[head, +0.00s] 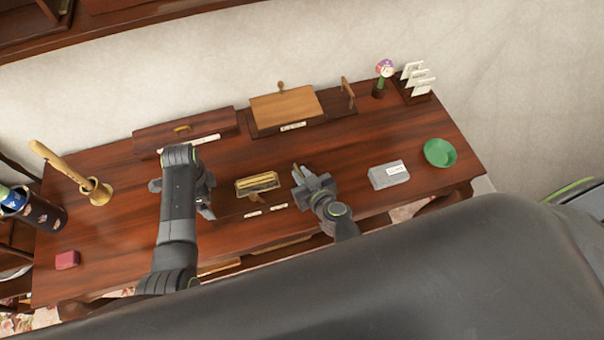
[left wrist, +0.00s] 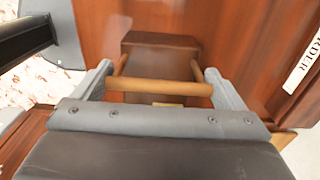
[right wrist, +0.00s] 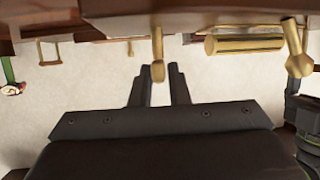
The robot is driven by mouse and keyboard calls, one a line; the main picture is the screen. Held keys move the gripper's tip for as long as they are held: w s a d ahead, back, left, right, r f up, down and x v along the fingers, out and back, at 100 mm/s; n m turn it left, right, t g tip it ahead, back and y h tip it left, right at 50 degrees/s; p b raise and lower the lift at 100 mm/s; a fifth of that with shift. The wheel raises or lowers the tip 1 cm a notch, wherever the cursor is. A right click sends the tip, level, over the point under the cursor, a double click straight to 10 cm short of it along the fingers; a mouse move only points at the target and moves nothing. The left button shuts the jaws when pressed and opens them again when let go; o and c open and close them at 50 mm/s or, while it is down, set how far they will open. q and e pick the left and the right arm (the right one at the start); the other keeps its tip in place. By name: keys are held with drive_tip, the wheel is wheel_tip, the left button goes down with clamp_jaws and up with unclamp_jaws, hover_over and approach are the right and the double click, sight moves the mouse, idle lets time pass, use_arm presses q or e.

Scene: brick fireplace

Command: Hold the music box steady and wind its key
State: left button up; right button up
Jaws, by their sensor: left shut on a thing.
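The music box (head: 257,184) stands near the middle of the table, a small dark wooden box with a gold top. Its gold part also shows in the right wrist view (right wrist: 245,44). My left gripper (head: 207,197) is at its left side; in the left wrist view its fingers (left wrist: 160,88) are shut on light wooden bars that appear to belong to the box. My right gripper (head: 298,174) is at the box's right side. In the right wrist view a brass-coloured key (right wrist: 157,66) lies at the gap between its open fingertips (right wrist: 160,72); contact cannot be told.
A grey box (head: 389,175) and green bowl (head: 440,153) stand to the right. A brass mortar (head: 98,192), a dark cup (head: 40,215) and a red block (head: 67,260) are at the left. Wooden cases (head: 285,105) line the back. The table front has small labels.

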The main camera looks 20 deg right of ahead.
drive_tip(key=o, duration=0.3)
drive_tip(key=v, duration=0.7)
drive_tip(key=shift+s, duration=0.25)
drive_tip(key=shift+r, duration=0.1)
